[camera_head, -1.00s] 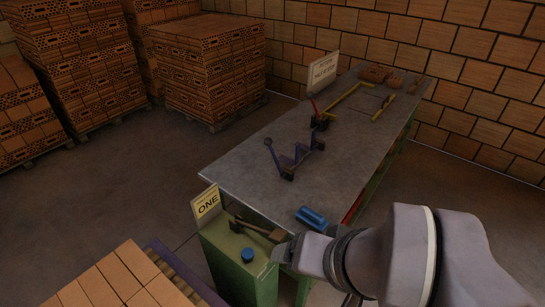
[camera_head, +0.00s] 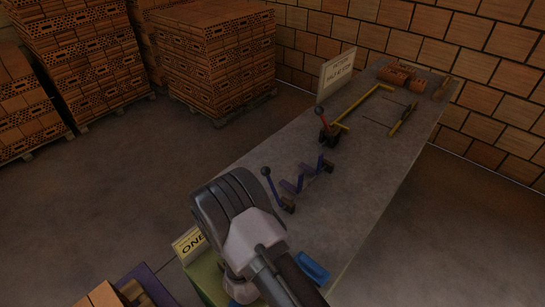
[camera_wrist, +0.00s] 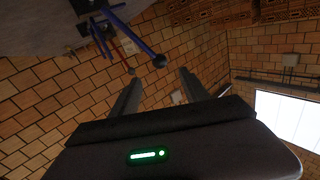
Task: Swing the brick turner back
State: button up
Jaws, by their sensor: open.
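A blue-purple crank device (camera_head: 305,178) stands on the grey bench, with an upright lever ending in a dark ball at its left end. It may be the brick turner. Its blue lever (camera_wrist: 132,42) and ball show near the top of the wrist view, ahead of my fingers and apart from them. Behind it stands a red lever (camera_head: 321,118) on a black base with a yellow bar; I cannot tell whether this is the turner. My gripper (camera_wrist: 160,88) is open and empty, pointing toward the lever's ball. In the head view my arm hides the fingers.
The bench (camera_head: 375,165) runs back to the brick wall, with loose bricks (camera_head: 398,76) at its far end. A blue object (camera_head: 312,267) lies near its front, close to my arm. Brick pallets (camera_head: 215,55) stand behind; the floor between is clear.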

jog(key=w+d+b, duration=0.1)
jog(key=w, duration=1.4)
jog(key=shift+w+d+b, duration=0.15)
jog(key=shift+w+b, duration=0.1)
jog(key=shift+b, duration=0.05)
jog(key=shift+c, duration=0.4)
grip_shut()
